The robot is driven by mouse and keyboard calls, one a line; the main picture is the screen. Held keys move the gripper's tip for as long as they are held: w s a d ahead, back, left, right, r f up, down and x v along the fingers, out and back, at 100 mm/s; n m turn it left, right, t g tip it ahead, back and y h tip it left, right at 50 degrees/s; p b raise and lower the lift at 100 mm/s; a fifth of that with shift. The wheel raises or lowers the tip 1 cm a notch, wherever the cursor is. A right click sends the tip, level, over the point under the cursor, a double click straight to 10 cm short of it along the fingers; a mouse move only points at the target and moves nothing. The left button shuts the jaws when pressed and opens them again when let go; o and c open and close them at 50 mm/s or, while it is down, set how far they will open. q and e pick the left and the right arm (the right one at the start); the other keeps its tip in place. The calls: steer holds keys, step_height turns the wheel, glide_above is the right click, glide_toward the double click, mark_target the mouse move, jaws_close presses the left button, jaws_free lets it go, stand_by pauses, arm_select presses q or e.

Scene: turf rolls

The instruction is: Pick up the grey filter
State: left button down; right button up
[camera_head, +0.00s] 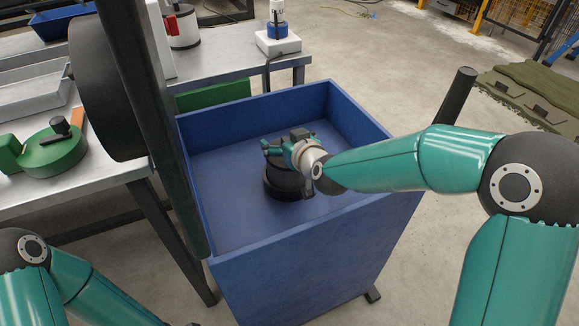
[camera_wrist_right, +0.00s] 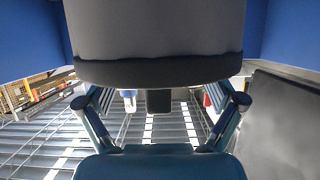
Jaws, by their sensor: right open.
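The grey filter shows in the head view as a dark, short cylinder (camera_head: 283,188) standing in the blue bin, partly hidden by my right gripper. In the right wrist view the filter (camera_wrist_right: 155,30) is a large grey cylinder with a darker rim, filling the top middle. My right gripper (camera_head: 277,148) reaches into the bin from the right, at the filter's upper part. Its teal fingers (camera_wrist_right: 160,98) stand apart, one on each side of the filter's rim. I cannot tell whether they touch it. My left arm shows at the lower left, but its gripper is out of view.
The blue bin (camera_head: 300,245) has tall walls around the filter; its floor is otherwise bare. A metal table (camera_head: 70,188) with a green round device (camera_head: 55,152) stands at left. Another table behind holds a white-and-blue device (camera_head: 278,35). A green mat (camera_head: 530,100) lies at right.

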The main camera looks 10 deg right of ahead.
steer(key=shift+x, duration=0.9)
steer(key=shift+c, duration=0.3)
